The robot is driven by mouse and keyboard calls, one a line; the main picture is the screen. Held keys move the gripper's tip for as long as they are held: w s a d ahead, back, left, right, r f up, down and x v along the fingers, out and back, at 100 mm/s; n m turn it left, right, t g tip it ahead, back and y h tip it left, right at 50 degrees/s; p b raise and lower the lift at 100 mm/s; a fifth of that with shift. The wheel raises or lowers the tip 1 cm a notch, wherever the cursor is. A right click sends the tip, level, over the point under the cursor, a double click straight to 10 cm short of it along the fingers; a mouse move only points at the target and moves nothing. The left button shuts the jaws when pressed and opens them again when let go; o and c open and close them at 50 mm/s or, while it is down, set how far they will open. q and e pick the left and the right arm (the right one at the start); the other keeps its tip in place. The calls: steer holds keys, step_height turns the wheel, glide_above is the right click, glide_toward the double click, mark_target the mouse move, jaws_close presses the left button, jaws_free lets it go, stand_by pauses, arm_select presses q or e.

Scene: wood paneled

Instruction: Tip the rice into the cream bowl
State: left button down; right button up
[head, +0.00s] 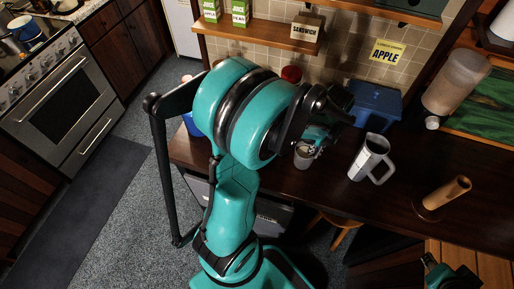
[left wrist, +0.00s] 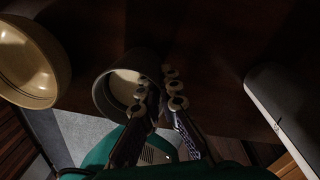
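A small grey cup (head: 304,157) stands on the dark counter, with pale contents that may be the rice; it also shows in the left wrist view (left wrist: 104,97). My left gripper (left wrist: 157,84) is at its rim, one finger over the mouth and the other outside the right wall. There is space between the fingertips, but whether they press the wall is unclear. The cream bowl (left wrist: 30,62) is left of the cup in the left wrist view; my left arm seems to hide it in the head view. Part of my right arm (head: 452,276) shows at lower right, fingers unclear.
A grey-white pitcher (head: 369,158) stands right of the cup. A wooden cylinder on a round base (head: 446,192) is further right. A blue box (head: 374,103) and a red-lidded jar (head: 291,74) are behind. Counter between pitcher and cylinder is clear.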

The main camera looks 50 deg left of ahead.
arm_select(q)
steer(key=shift+r+p, duration=1.6)
steer(key=shift+r, duration=0.75)
steer(key=shift+f, duration=0.1)
